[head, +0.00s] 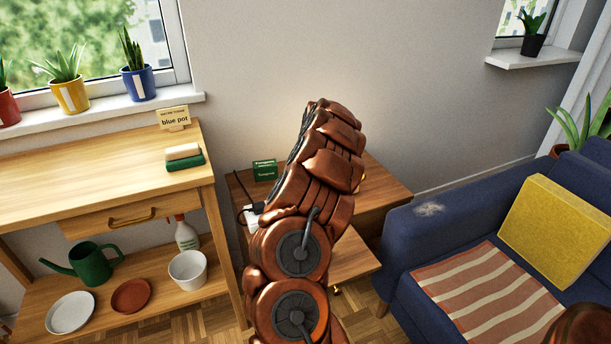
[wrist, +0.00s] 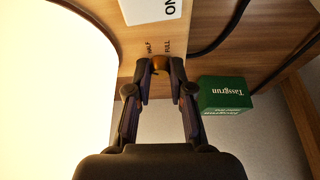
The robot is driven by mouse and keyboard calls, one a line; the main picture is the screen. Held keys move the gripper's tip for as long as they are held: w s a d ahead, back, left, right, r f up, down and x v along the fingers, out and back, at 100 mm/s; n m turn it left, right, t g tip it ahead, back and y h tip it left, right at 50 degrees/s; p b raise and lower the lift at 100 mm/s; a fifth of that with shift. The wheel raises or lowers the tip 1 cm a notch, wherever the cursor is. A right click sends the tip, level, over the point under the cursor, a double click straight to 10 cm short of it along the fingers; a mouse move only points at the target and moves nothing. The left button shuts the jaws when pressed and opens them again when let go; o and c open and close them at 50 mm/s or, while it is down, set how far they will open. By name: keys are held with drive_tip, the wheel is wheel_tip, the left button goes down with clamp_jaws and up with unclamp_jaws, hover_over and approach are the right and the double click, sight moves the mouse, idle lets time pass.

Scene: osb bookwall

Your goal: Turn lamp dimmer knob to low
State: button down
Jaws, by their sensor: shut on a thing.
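In the wrist view a small brass dimmer knob (wrist: 162,63) sits on a wooden surface, with the printed words HALF and FULL beside it. My gripper (wrist: 160,72) is shut on the knob, one finger on each side. The knob's pointer cannot be made out, and no LOW label is readable. A bright, glowing lamp shade (wrist: 50,90) fills the left of the wrist view, close to my gripper. In the head view my arm hides the gripper, the knob and the lamp; only a warm glow shows on the wall.
A green box (wrist: 224,94) stands right of my gripper; it also shows on the side table (head: 395,191) in the head view (head: 265,170). A white card (wrist: 150,8) and dark cables (wrist: 218,30) lie near the knob. A blue sofa (head: 400,235) stands to the right, a wooden bench (head: 90,150) left.

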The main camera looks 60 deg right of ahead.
drive_tip(key=c, duration=1)
unclamp_jaws()
drive_tip(key=shift+f+m+b, duration=0.15)
drive_tip(key=shift+m+b, duration=0.25)
drive_tip(key=shift+b, duration=0.15)
